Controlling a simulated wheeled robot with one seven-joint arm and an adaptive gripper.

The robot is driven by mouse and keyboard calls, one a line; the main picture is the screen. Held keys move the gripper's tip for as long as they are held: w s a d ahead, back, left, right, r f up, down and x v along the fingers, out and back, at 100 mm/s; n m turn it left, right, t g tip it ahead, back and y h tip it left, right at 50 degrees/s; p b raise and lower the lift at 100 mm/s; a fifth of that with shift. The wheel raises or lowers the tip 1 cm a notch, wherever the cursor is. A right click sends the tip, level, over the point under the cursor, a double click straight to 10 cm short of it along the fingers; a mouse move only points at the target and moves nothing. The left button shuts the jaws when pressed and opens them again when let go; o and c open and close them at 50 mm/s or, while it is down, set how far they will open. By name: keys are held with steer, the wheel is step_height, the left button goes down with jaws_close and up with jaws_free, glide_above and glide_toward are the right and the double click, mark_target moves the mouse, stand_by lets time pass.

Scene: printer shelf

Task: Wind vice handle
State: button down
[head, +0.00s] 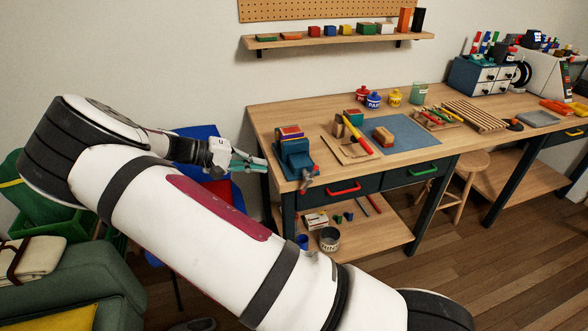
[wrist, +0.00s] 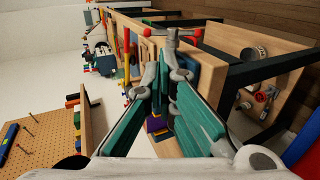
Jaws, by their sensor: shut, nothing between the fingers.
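The blue vice (head: 293,155) is mounted at the left front corner of the wooden workbench (head: 270,118). Its grey screw end and handle (head: 307,180) stick out past the front edge. In the wrist view the handle (wrist: 172,42), a bar with red ends, shows just beyond the fingertips. My gripper (head: 263,161) has teal fingers and is left of the vice, apart from its handle. In the wrist view my gripper (wrist: 164,68) is shut and empty. Its fingers hide part of the vice there.
Coloured blocks (head: 290,132) lie on top of the vice. A blue mat (head: 382,132), a yellow-and-red tool (head: 357,136) and several tins are further right on the bench. A red drawer handle (head: 344,188) is on the bench front. A blue chair (head: 200,133) stands behind my arm.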

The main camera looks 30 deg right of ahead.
mark_target(313, 169)
steer(key=p+x, duration=0.2)
steer(key=x, duration=1.2)
steer(key=shift+p, duration=0.35)
steer(key=shift+s+d+r+t+y+p, duration=0.15)
steer(key=shift+y+p, duration=0.1)
steer(key=shift+y, duration=0.25)
steer(key=shift+w+d+r+t+y+p, duration=0.1)
steer(key=shift+d+r+t+y+p, duration=0.1)
steer(key=shift+y, duration=0.3)
